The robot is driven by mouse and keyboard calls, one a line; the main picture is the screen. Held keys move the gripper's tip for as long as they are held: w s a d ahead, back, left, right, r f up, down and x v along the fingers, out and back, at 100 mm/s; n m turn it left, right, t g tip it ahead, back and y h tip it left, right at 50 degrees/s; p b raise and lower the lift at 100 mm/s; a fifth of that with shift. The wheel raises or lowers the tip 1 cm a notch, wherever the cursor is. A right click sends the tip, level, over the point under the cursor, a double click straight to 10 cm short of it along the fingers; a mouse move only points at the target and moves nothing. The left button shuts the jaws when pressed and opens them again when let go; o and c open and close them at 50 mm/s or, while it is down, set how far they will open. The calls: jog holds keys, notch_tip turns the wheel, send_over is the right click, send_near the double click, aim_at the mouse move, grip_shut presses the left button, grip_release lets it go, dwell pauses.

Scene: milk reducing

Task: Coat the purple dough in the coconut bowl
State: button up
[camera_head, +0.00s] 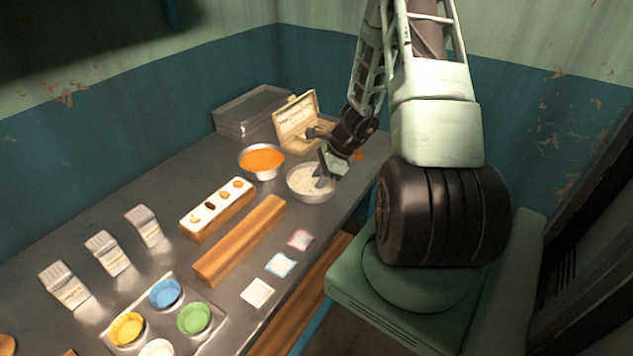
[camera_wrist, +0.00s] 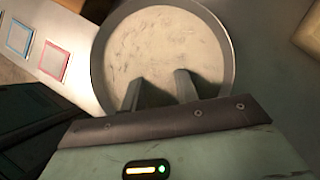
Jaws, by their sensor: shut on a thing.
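The coconut bowl (camera_head: 311,194) is a round metal bowl of pale flakes at the back right of the table. It fills the top middle of the wrist view (camera_wrist: 150,45). My gripper (camera_head: 323,178) points down into it; in the wrist view its two fingers (camera_wrist: 160,80) reach into the flakes with a gap between them. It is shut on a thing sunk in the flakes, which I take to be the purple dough. No purple shows in either view, so the dough itself is hidden.
A bowl of orange stuff (camera_head: 261,160) stands beside the coconut bowl. Behind are an open box (camera_head: 298,122) and a clear lidded container (camera_head: 247,108). A white-topped board (camera_head: 217,204), a wooden bar (camera_head: 240,240), a tray of coloured cups (camera_head: 200,345) and small square cards (camera_head: 279,264) lie nearer.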

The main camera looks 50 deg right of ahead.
jog(key=shift+s+d, duration=0.2)
jog(key=shift+d, duration=0.15)
jog(key=shift+w+d, duration=0.15)
jog(key=shift+d, duration=0.1)
jog(key=shift+w, duration=0.45)
jog(key=shift+a, duration=0.15)
jog(key=shift+w+a, duration=0.1)
jog(key=shift+a, duration=0.1)
jog(key=shift+a+b, duration=0.25)
jog(key=shift+b, duration=0.1)
jog(key=shift+s, duration=0.25)
jog(key=shift+s, duration=0.15)
jog(key=shift+s+d, duration=0.3)
jog(key=shift+d, duration=0.05)
